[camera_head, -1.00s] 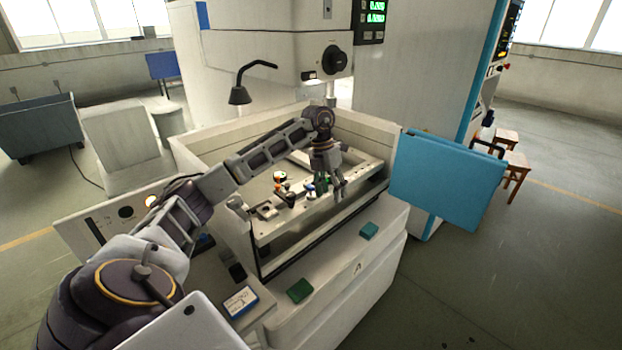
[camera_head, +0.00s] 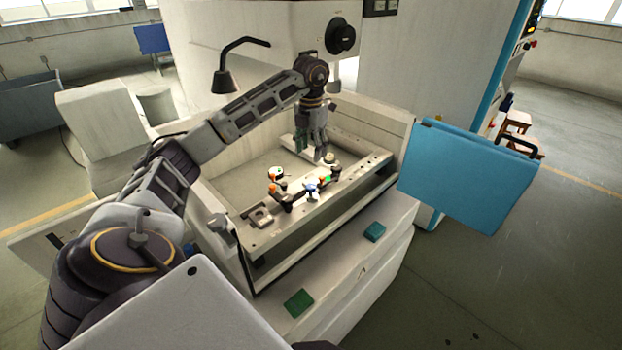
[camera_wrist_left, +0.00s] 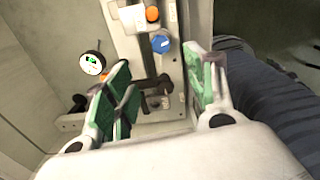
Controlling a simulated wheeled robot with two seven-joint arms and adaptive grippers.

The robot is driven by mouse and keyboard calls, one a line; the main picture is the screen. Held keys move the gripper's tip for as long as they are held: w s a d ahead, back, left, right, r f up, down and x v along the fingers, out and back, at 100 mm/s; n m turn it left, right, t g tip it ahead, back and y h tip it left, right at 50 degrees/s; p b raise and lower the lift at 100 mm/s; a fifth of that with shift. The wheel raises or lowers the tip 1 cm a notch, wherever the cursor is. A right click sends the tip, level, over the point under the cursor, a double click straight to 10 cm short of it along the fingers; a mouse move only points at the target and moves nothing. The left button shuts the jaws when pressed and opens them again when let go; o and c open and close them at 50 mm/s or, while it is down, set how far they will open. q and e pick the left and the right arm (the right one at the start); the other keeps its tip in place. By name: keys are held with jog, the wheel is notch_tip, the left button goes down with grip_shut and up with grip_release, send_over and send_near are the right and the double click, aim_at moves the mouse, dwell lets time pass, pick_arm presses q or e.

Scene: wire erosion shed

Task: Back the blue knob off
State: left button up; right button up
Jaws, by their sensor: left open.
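The blue knob (camera_head: 311,187) sits on the fixture along the front rail inside the machine tank. In the left wrist view it is the blue cap (camera_wrist_left: 161,43), beyond the fingertips and between their lines. My left gripper (camera_head: 312,152) points down, with its fingers apart, behind the knob in the head view. In the left wrist view the open gripper (camera_wrist_left: 161,72) has green-padded fingers on either side, with nothing held between them. The knob is apart from both fingers. My right gripper does not show.
An orange knob (camera_wrist_left: 152,14) stands close to the blue one. A round dial (camera_wrist_left: 92,63) lies to the left. The pale tank wall (camera_head: 225,238) surrounds the work area. A blue door panel (camera_head: 466,172) juts out at right. A black lamp (camera_head: 225,82) hangs at the back left.

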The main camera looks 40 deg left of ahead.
pick_arm(q)
jog(key=p, duration=0.3)
send_near(311, 186)
notch_tip(311, 186, down, 7)
jog(key=shift+r, duration=0.1)
jog(key=shift+f, duration=0.9)
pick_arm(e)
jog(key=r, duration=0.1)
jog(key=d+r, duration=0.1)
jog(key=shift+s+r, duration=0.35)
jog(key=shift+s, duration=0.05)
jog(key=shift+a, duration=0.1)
pick_arm(q)
jog(key=shift+c, duration=1.2)
jog(key=shift+a, duration=0.1)
jog(key=c, duration=0.8)
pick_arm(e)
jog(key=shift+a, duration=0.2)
